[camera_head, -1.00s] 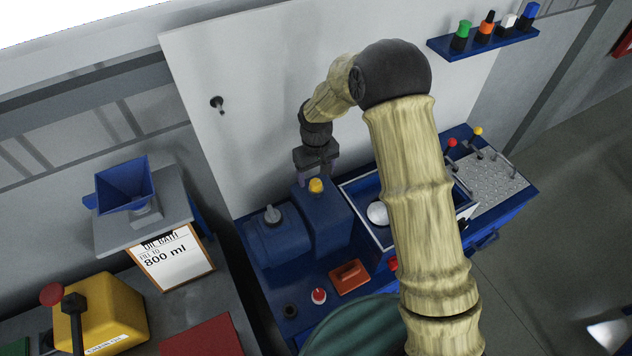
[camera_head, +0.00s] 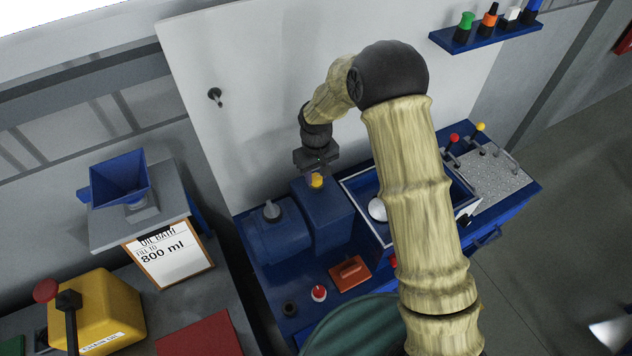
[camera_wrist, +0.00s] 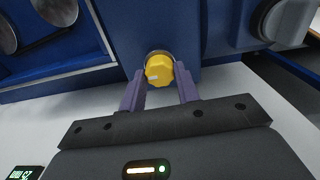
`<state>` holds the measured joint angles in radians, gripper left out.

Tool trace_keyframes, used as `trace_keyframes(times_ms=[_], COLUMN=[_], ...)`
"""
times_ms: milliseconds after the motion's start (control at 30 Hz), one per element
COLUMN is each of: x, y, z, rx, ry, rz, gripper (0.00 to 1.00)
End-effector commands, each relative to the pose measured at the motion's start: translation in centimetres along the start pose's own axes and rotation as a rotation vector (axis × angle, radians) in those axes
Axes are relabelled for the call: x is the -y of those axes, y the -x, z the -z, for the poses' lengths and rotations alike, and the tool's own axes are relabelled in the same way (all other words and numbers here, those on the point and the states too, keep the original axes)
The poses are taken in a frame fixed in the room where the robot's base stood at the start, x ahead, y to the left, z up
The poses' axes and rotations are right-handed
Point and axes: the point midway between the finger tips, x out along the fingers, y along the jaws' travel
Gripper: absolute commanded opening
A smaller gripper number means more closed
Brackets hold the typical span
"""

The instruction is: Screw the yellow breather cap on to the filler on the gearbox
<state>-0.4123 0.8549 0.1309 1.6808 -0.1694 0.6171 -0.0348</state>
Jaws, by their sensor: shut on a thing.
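The yellow breather cap (camera_head: 316,180) sits on top of the blue gearbox (camera_head: 325,215). My gripper (camera_head: 315,172) is above the cap in the head view, with its fingers reaching down around it. In the wrist view the cap (camera_wrist: 159,71) is between the two purple fingertips of my gripper (camera_wrist: 160,80), which are shut on it. A dark ring shows at the cap's far edge in the wrist view. The filler itself is hidden under the cap, so I cannot tell how the cap is seated.
A blue motor (camera_head: 275,232) stands left of the gearbox, and a blue-walled tray (camera_head: 352,192) stands to the right. The white panel (camera_head: 250,110) rises close behind.

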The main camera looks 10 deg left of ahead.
Motion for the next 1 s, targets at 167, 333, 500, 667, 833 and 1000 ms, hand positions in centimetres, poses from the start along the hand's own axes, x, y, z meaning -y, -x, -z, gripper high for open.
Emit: trace_keyframes(times_ms=[167, 333, 500, 667, 833, 1000], x=[-0.02, 0.02, 0.01, 0.00, -0.02, -0.09], y=[0.00, -0.09, -0.14, -0.05, 0.02, 0.02], z=[0.00, 0.01, 0.01, -0.02, -0.06, -0.07], rx=[0.000, -0.001, -0.002, -0.002, -0.001, -0.001], ry=[0.000, -0.045, -0.257, -0.475, -0.672, -0.704], rz=[0.000, -0.001, -0.002, -0.001, -0.001, 0.000], gripper=[0.00, 0.00, 0.00, 0.00, 0.00, 0.00])
